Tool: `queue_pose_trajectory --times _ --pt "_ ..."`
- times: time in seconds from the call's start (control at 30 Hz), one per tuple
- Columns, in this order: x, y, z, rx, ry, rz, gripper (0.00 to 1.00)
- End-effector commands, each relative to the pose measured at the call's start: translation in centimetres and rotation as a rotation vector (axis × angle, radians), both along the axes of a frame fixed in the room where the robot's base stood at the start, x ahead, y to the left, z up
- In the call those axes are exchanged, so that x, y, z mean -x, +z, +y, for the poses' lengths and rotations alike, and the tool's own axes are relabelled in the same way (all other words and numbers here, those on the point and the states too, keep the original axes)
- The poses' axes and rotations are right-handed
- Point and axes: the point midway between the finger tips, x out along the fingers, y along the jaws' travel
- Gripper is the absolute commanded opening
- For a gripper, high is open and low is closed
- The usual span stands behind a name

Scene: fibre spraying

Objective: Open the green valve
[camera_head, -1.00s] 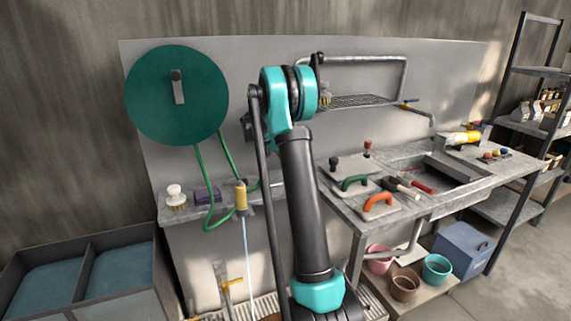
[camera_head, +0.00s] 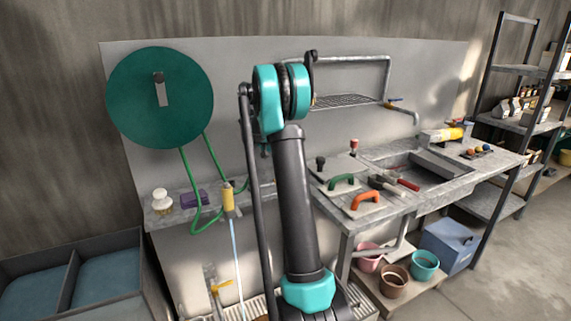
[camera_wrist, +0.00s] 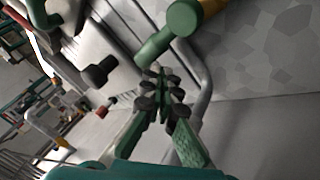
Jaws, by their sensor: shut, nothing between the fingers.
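In the wrist view, a green bar with a rounded end (camera_wrist: 168,32), joined to a yellow part, looks like the green valve. It lies at the top, just beyond my gripper (camera_wrist: 158,82). My gripper's green fingers converge and the dark tips are together with nothing between them. The tips appear close to the lower end of the green bar; I cannot tell whether they touch it. In the head view, my raised teal and black arm hides the gripper, and I cannot make out the valve there.
A grey pipe (camera_wrist: 199,90) curves just right of my fingertips. In the head view, a yellow nozzle (camera_head: 228,197) hangs below the green reel (camera_head: 160,97) at left. A green handle (camera_head: 341,182) and an orange handle (camera_head: 366,198) lie on the counter at right.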

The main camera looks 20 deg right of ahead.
Motion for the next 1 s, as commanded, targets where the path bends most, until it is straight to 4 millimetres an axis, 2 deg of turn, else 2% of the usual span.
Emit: queue_pose_trajectory --times 0.77,0.87,1.0 --pt "0.3 0.0 -0.2 0.0 0.0 0.0 0.0" --pt "0.3 0.4 0.1 0.0 0.001 0.001 0.0" --pt "0.2 1.9 1.2 0.0 0.001 0.001 0.0"
